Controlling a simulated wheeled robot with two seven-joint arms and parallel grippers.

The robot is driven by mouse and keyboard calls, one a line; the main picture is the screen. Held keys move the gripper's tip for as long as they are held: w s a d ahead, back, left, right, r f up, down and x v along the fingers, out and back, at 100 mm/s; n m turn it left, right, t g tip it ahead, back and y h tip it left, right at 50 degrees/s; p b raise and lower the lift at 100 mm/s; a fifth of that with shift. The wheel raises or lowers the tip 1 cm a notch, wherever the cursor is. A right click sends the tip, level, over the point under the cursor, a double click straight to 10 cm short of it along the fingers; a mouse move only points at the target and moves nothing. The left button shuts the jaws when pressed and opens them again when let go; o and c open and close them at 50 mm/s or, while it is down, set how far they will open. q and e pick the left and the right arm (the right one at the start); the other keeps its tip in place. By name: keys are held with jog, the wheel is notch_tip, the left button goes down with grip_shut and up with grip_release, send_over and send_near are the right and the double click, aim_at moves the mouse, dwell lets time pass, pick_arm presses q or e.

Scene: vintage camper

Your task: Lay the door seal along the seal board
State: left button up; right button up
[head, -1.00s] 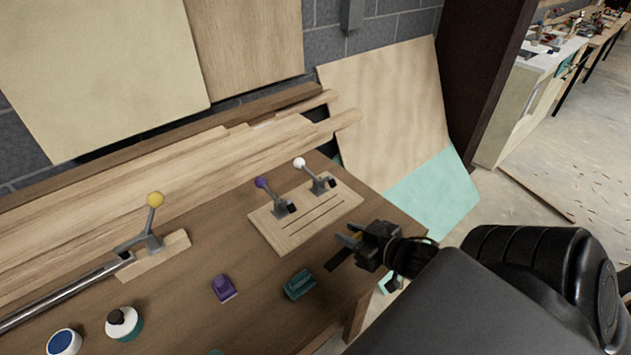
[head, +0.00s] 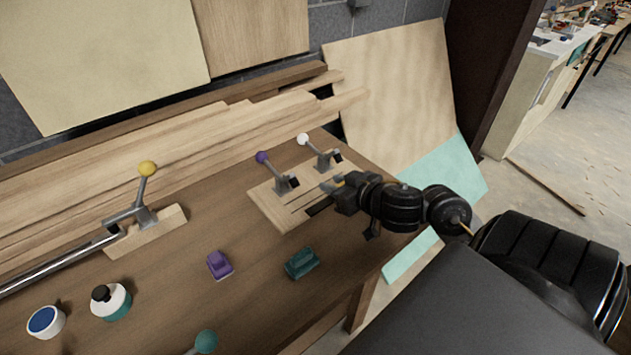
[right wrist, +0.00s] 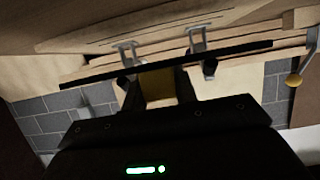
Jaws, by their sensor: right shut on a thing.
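The seal board (head: 268,208) is a pale wooden plate with slots near the bench's right end. Two toggle clamps stand on it, one with a purple knob (head: 262,157) and one with a white knob (head: 303,139); both handles are raised. My right gripper (head: 337,184) is over the board's right part, shut on the door seal. The seal is a thin dark strip (right wrist: 235,51) crossing the right wrist view, sticking out on both sides of the fingers. In the head view only a short piece (head: 320,207) shows; whether it touches the board is unclear. My left gripper is out of view.
A purple block (head: 219,265) and a green block (head: 302,263) lie in front of the board. A yellow-knobbed clamp (head: 147,169) with a metal rod, a bottle (head: 110,302) and a blue-topped jar (head: 46,321) are to the left. Planks (head: 180,150) lie behind.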

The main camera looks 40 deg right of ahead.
jog(key=w, duration=0.3)
jog(key=shift+w, duration=0.8)
jog(key=w, duration=0.2)
jog(key=shift+w, duration=0.3)
jog(key=shift+w+a+f+b, duration=0.1)
jog(key=shift+w+f+b, duration=0.1)
jog(key=shift+f+b, duration=0.5)
jog(key=shift+f, duration=0.2)
jog(key=shift+s+r, duration=0.1)
jog(key=shift+r, duration=0.1)
jog(key=shift+f, duration=0.15)
jog(key=shift+f+b, duration=0.3)
jog(key=shift+f, duration=0.2)
